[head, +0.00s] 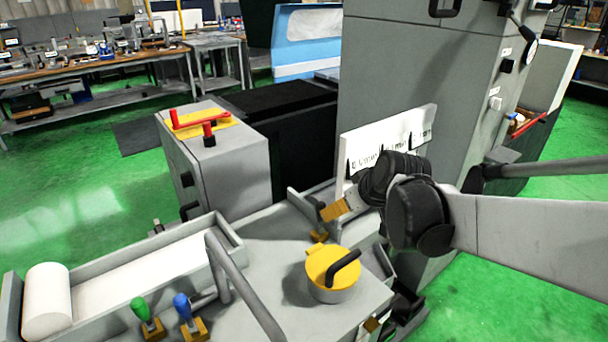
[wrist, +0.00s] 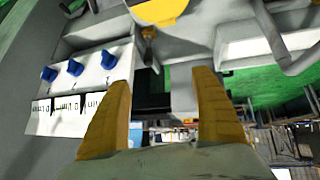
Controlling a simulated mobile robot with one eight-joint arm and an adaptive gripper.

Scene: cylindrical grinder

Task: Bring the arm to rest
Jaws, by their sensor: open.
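My arm reaches in from the right of the head view, with black joints and a pale grey link. My gripper (head: 335,210) has orange-yellow fingers and is held above the machine's grey top, beside a white labelled panel (head: 420,124). In the wrist view my gripper (wrist: 162,78) has its two fingers well apart, with nothing between them. The white panel (wrist: 92,74) there shows blue knobs and printed labels, left of the fingers. I cannot tell whether the fingers touch anything.
A yellow-topped round part with a black handle (head: 333,272) stands close below my gripper. Green (head: 141,309) and blue (head: 183,307) levers and a bent grey bar (head: 240,285) stand left. A tall grey cabinet (head: 415,75) rises behind. Green floor (head: 80,200) is open at left.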

